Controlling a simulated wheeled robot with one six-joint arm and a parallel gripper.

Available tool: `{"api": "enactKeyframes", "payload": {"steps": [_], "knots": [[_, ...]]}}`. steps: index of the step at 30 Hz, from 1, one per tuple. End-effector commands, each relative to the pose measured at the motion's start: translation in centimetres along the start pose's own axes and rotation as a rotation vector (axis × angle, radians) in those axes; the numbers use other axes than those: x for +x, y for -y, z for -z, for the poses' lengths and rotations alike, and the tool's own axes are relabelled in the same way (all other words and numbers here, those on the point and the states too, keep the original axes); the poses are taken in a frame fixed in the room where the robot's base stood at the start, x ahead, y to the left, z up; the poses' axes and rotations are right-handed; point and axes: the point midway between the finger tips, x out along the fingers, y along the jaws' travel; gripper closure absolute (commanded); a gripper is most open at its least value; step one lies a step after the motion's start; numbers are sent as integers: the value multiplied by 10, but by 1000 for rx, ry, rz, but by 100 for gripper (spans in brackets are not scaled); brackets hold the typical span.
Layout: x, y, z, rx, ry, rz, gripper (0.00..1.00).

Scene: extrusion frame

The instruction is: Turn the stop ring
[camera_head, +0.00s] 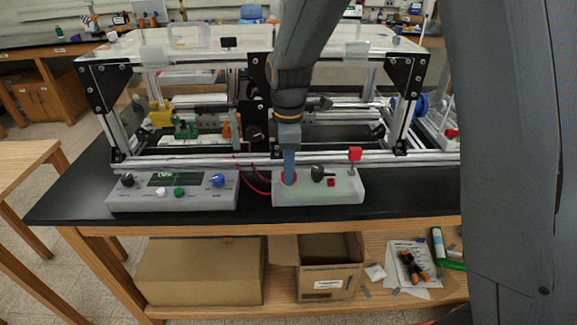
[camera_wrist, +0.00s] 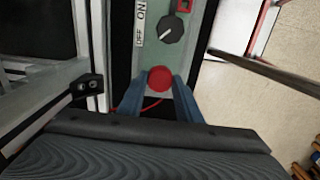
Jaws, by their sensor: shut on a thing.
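The stop ring, a round red knob (camera_wrist: 160,78), sits at the near end of a pale grey control box (camera_head: 345,188) on the black bench top. In the head view, only a bit of red shows around my fingertips. My gripper (camera_head: 289,168) points straight down onto it. In the wrist view its two blue fingers (camera_wrist: 159,88) stand on either side of the red knob and are shut on it. How far the ring is turned cannot be told.
A black rotary switch (camera_wrist: 171,29) with an OFF/ON label sits beside the ring on the same box. A grey control panel (camera_head: 172,199) lies to the left. The extrusion frame (camera_head: 200,159) stands close behind.

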Motion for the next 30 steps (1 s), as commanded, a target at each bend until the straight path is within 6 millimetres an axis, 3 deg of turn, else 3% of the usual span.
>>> {"api": "enactKeyframes", "payload": {"steps": [15,30], "knots": [[-2,-1,0,442,-1,-2,91],[0,0,0,632,-1,-1,91]]}}
